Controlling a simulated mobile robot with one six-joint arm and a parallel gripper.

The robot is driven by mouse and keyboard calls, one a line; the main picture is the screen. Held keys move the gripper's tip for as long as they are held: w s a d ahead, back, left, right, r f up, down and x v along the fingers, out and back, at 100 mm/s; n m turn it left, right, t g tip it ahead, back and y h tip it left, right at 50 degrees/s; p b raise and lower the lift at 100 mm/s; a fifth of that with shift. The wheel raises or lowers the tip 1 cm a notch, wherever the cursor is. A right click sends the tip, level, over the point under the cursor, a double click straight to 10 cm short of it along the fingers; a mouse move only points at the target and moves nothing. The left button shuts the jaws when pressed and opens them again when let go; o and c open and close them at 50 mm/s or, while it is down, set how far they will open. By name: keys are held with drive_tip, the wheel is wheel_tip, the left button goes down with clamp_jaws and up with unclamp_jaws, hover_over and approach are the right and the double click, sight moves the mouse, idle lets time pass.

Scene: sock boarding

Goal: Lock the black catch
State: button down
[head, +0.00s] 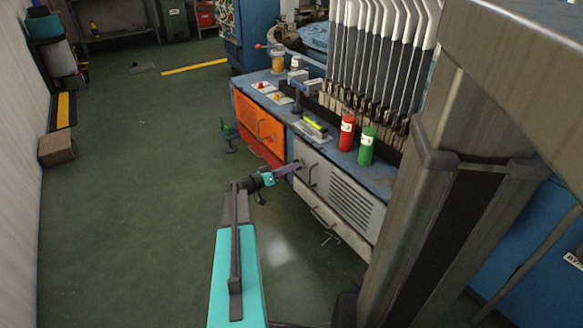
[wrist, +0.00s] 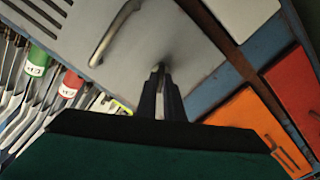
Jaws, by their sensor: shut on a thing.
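The grey vented door (head: 350,202) is in the front of the blue bench; it also shows in the wrist view (wrist: 100,25). My gripper (head: 294,166) reaches the door's upper left, near its edge and beside the bar handle (head: 310,176). In the wrist view my gripper (wrist: 159,72) is shut on a small dark piece at the door's edge, which appears to be the black catch (wrist: 158,67). The fingers hide most of it, so I cannot tell which way it is turned. The door looks closed against the frame.
On the bench top stand a red bottle (head: 347,133), a green bottle (head: 367,146) and a rack of sock boards (head: 372,60). An orange door (head: 258,125) is left of the grey one. A grey drawer (head: 340,232) lies below.

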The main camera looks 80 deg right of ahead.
drive_tip(key=shift+n, duration=0.3)
drive_tip(key=n+p, duration=0.5)
drive_tip(key=n, duration=0.5)
drive_tip(key=shift+f+n+p, duration=0.1)
drive_tip(key=shift+n+p, duration=0.25)
drive_tip(key=shift+n, duration=0.05)
drive_tip(key=c, duration=1.9)
unclamp_jaws()
drive_tip(key=shift+o, duration=0.2)
drive_tip(key=shift+w, duration=0.1)
